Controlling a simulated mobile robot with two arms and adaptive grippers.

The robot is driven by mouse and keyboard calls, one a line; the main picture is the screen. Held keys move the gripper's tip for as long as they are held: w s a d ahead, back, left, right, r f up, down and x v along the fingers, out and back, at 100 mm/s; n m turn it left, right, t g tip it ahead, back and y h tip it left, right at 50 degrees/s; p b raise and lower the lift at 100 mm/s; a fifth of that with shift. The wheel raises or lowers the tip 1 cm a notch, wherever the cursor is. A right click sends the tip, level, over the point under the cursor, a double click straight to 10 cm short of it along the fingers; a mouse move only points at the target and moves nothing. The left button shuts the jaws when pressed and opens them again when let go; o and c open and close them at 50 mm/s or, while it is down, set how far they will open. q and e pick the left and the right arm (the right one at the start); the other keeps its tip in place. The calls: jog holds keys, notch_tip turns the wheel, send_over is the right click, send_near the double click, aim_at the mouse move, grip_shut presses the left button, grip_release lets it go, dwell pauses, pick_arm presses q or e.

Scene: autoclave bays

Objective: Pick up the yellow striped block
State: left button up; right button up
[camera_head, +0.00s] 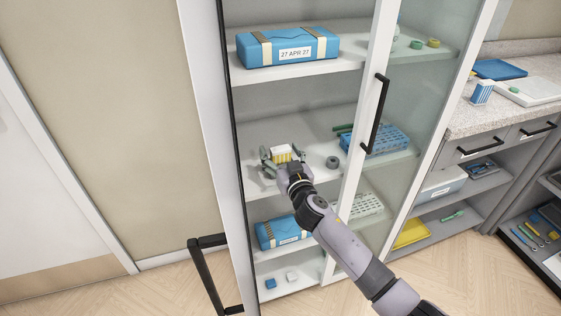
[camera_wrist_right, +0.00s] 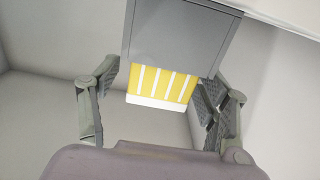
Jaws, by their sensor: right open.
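The yellow striped block (camera_head: 281,153) stands on the middle shelf of the open cabinet, at its left part. It has white stripes and a white edge. In the right wrist view the block (camera_wrist_right: 162,86) lies between the two fingers, partly covered by a grey panel at the top. My right gripper (camera_head: 280,164) is at the block, with a finger on either side. It is open in the right wrist view (camera_wrist_right: 158,95), with a gap showing on both sides of the block. My left gripper is in neither view.
A grey tape roll (camera_head: 332,162) lies right of the block on the middle shelf (camera_head: 315,132). A blue perforated rack (camera_head: 378,140) shows behind the glass door. Blue wrapped packs sit on the shelves above (camera_head: 287,46) and below (camera_head: 284,231). The cabinet's white frame stands close on both sides.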

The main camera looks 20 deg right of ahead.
jog(key=shift+c, duration=0.5)
jog(key=c, duration=1.2)
